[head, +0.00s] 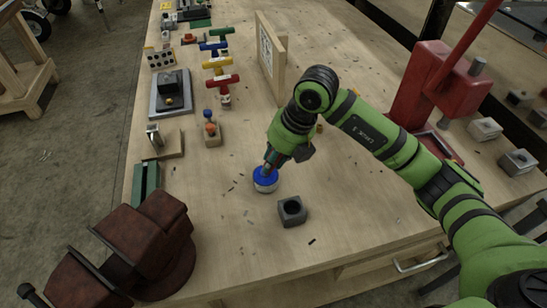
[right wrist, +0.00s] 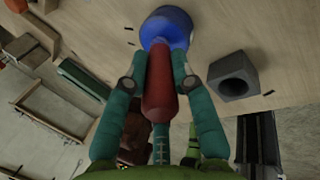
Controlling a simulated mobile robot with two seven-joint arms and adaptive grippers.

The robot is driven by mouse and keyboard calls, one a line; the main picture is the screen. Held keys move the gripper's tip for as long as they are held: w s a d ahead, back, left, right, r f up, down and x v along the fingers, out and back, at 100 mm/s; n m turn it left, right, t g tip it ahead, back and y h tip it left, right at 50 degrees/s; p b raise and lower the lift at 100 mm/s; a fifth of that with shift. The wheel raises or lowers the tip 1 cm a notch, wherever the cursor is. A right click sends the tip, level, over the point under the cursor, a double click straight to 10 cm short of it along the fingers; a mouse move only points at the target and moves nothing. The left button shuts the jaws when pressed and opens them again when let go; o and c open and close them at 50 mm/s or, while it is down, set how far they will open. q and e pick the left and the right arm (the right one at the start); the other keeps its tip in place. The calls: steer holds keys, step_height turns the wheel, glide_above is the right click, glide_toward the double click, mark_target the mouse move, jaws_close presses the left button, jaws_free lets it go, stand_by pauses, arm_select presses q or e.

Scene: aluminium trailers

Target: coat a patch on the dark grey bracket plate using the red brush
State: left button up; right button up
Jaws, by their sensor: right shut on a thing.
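My right gripper (head: 269,163) points down over a blue-rimmed pot (head: 265,181) on the workbench. In the right wrist view its teal fingers (right wrist: 158,85) are shut on the red handle of the brush (right wrist: 159,95). The handle's far end meets the blue pot (right wrist: 167,27). The bristles are hidden, and I cannot tell how deep they sit in the pot. A grey plate with a dark raised block (head: 170,92), which looks like the bracket plate, lies at the left side of the bench, apart from the gripper. My left gripper is not in view.
A grey block with a hole (head: 292,211) stands close to the pot. A dark red vise (head: 150,240) is at the front left. T-handled tools (head: 221,80) and an upright wooden board (head: 270,55) stand farther back. A red press (head: 430,85) stands right. The bench middle is mostly clear.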

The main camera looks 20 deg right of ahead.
steer(key=shift+f, duration=0.1)
steer(key=shift+r+p, duration=2.35)
steer(key=shift+r, duration=1.2)
